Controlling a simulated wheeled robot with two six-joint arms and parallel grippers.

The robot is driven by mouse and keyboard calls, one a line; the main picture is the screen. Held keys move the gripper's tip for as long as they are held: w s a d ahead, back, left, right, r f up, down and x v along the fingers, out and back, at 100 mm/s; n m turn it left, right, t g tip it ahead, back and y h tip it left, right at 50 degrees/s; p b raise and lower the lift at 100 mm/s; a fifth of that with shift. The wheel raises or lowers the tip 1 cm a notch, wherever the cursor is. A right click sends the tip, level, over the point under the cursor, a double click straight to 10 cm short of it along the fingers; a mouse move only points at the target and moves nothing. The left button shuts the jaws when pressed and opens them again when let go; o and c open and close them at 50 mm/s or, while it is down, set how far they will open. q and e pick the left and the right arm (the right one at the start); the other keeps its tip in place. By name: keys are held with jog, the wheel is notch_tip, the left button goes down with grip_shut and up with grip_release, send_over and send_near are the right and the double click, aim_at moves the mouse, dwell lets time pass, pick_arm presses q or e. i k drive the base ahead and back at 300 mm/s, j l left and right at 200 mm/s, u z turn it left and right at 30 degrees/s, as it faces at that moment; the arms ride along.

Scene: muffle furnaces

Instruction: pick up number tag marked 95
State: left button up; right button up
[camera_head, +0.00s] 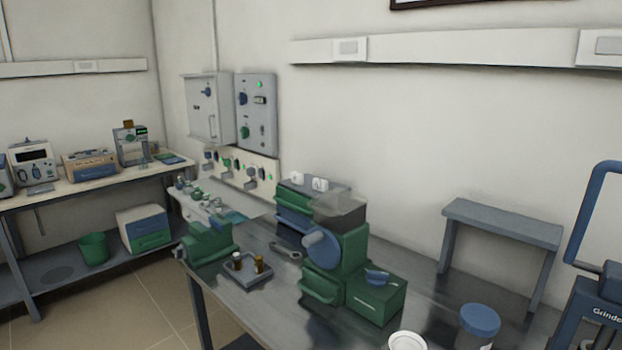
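Two small white tags, a left one (297,179) and a right one (320,184), are on top of the green and grey machine on the metal table. Their marks are too small to read, so I cannot tell whether either one says 95. No other number tag is clear in this view. Neither of my grippers is in view.
The metal table (262,310) holds a green machine (340,260), a dark tray (247,272) with small bottles, a wrench (286,251) and a blue-lidded jar (479,325). A grey stool (500,222) stands at right. A side bench (70,186) is at left.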

aim_at(297, 178)
jog(key=i+j+z, duration=0.1)
jog(key=z, duration=0.3)
jog(key=j+z, duration=0.4)
jog(key=i+j+z, duration=0.1)
jog(key=z, duration=0.3)
jog(key=j+z, duration=0.4)
jog(key=l, duration=0.1)
